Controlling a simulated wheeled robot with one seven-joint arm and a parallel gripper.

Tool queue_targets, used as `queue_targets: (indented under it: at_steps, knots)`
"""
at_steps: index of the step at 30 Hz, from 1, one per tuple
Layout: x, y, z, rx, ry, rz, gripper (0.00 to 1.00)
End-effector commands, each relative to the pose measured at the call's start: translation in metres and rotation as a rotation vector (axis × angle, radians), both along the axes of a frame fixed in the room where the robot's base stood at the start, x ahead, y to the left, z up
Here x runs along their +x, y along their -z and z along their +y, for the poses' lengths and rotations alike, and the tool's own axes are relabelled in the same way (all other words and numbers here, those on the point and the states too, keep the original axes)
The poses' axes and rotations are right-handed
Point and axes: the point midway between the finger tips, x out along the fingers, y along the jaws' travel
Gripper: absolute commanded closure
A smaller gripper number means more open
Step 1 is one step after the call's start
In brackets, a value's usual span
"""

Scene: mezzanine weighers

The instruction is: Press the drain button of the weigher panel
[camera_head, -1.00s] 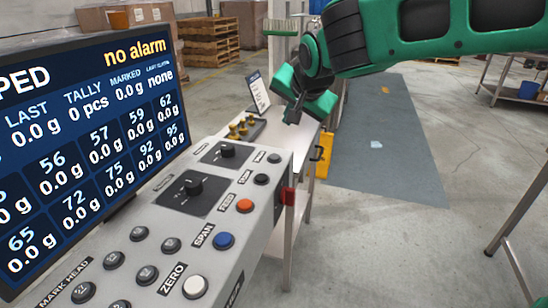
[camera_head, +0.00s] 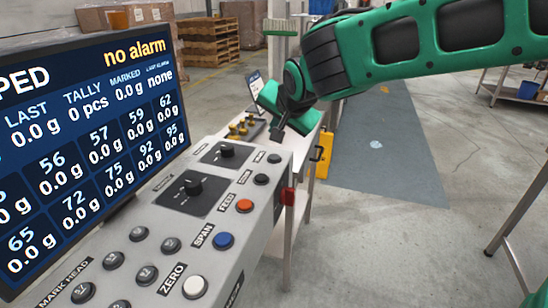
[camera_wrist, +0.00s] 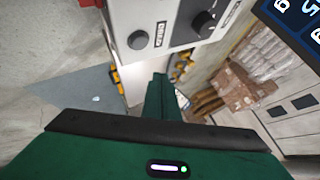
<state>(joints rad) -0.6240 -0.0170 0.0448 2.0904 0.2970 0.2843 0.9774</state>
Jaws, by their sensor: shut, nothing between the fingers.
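The weigher panel (camera_head: 222,258) is a pale grey sloped box with rows of round buttons. In the wrist view my green fingers (camera_wrist: 161,88) point toward the panel end, where a black button (camera_wrist: 137,40) shows beside a label.
Orange (camera_head: 244,206), blue (camera_head: 224,240) and white (camera_head: 195,287) buttons run along the near edge. Black knobs (camera_head: 193,186) sit left of them. A red part (camera_head: 288,196) juts from the panel's side. The screen (camera_head: 90,140) stands behind.

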Motion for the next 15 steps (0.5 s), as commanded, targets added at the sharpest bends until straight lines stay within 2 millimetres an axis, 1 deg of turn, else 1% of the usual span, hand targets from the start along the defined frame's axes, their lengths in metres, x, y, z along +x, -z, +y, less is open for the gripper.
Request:
queue_targets:
  at_steps: [1,6,12,15]
  knots:
    - [0.000,0.008,0.000,-0.001,-0.001,0.003,1.00]
    - [-0.001,0.028,0.000,-0.002,-0.001,0.002,1.00]
    - [0.000,0.044,0.000,-0.001,-0.001,0.001,1.00]
    - [0.000,0.048,0.000,-0.001,-0.001,0.001,1.00]
